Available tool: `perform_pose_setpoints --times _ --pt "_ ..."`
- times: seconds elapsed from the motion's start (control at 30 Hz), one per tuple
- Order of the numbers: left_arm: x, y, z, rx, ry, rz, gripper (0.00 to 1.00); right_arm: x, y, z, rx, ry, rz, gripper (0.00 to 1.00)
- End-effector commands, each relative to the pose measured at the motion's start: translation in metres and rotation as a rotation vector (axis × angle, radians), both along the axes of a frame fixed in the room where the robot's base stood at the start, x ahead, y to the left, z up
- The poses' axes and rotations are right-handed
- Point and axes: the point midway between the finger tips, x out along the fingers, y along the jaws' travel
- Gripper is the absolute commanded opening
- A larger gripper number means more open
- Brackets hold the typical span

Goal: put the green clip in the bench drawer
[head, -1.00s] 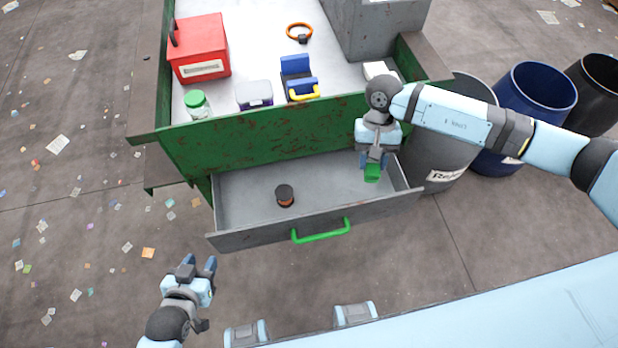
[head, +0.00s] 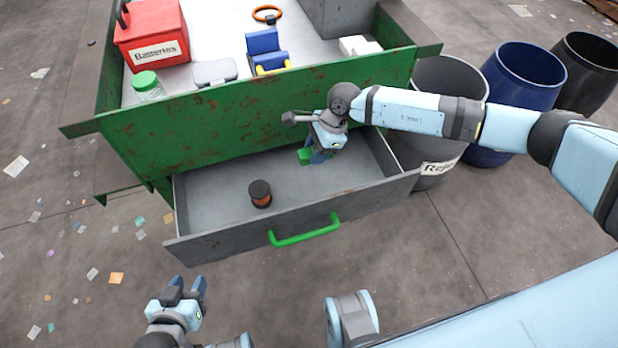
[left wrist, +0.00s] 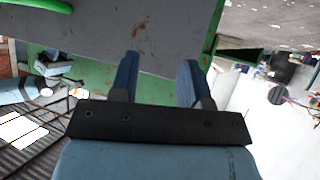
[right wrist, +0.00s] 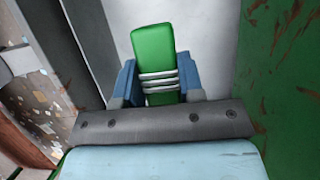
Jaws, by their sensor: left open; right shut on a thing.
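The green clip (right wrist: 153,60), a green block with silvery bands, is between the fingers of my right gripper (right wrist: 158,82), which is shut on it. In the head view my right gripper (head: 314,157) and the green clip (head: 304,156) are over the inside of the open bench drawer (head: 225,207), toward its back. Whether the clip touches the drawer floor I cannot tell. The grey drawer has a green handle (head: 305,231). My left gripper (head: 188,288) is open and empty, in front of the drawer at lower left; its open fingers also show in the left wrist view (left wrist: 160,82).
A dark reel with an orange-brown band (head: 260,194) stands in the drawer's left part. On the bench are a red batteries box (head: 152,35), a green-lidded jar (head: 147,85), a grey box (head: 215,73) and a blue-yellow object (head: 264,48). Barrels (head: 523,88) stand at right.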

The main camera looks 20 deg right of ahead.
Motion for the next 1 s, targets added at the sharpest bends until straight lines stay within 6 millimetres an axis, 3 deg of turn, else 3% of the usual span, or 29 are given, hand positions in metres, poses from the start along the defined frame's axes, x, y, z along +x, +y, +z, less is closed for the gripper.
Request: perform_pose_setpoints --times 0.1,0.3,0.57,0.8,1.0 --pt "0.0 0.0 -0.003 0.001 -0.001 -0.001 0.43 0.0 0.001 -0.035 0.0 0.003 -0.001 0.13" --pt "0.0 0.0 -0.006 0.005 -0.002 -0.003 0.43 0.0 0.0 -0.078 0.0 0.002 0.001 0.13" --pt "0.0 0.002 -0.008 0.014 -0.005 -0.011 0.43 0.0 0.0 -0.098 0.0 0.001 0.001 0.13" --pt "0.0 0.002 -0.011 0.016 -0.008 -0.011 0.43 -0.001 0.0 -0.132 0.0 0.001 0.002 0.13" --pt "0.0 0.001 -0.009 0.013 -0.01 -0.011 0.43 0.0 0.0 -0.134 0.0 -0.001 0.002 0.13"
